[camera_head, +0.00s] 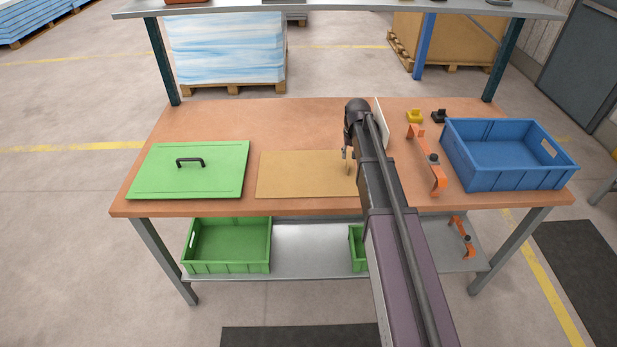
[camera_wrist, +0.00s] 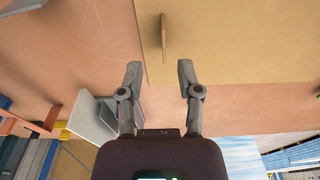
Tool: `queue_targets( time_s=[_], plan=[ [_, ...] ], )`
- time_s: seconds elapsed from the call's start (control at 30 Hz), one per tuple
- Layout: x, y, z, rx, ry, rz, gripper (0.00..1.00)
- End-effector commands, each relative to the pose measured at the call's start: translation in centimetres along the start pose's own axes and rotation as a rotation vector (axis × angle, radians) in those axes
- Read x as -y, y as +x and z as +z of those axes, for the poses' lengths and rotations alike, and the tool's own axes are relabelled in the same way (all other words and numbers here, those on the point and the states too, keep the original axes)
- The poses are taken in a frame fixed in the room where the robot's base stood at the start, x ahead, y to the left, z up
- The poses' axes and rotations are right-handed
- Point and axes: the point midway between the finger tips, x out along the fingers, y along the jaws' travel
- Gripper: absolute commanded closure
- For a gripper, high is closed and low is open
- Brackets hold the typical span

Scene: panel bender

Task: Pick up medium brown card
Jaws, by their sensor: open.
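The medium brown card (camera_head: 300,175) is a flat tan sheet lying on the orange-brown workbench. In the wrist view the card (camera_wrist: 235,50) fills the upper right, with a thin upright tan tab or handle (camera_wrist: 163,38) standing near its edge. My gripper (camera_head: 347,158) is over the right end of the card and hides part of it in the head view. In the wrist view my gripper (camera_wrist: 159,70) is open, its two fingers spread with nothing between them. The tab lies beyond the fingertips, roughly in line with the gap.
A green lid (camera_head: 215,172) with a black handle lies left of the card. A white upright panel (camera_head: 381,118), orange clamps (camera_head: 428,165) and a blue crate (camera_head: 505,165) are to the right. The bench behind the card (camera_head: 260,122) is clear. A shelf (camera_head: 340,10) spans above the back.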

Motion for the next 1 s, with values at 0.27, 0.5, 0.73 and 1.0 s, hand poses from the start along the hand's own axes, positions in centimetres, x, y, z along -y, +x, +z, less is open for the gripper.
queue_targets(
  time_s=[0.27,0.5,0.73,1.0],
  plan=[
    [0.1,1.5,0.0,0.0,-0.001,0.0,0.54],
    [0.1,1.5,0.0,0.0,-0.001,0.0,0.54],
    [0.2,1.6,0.0,0.0,-0.002,0.0,0.54],
    [0.4,3.1,-0.2,0.0,-0.002,0.0,0.54]
  ],
)
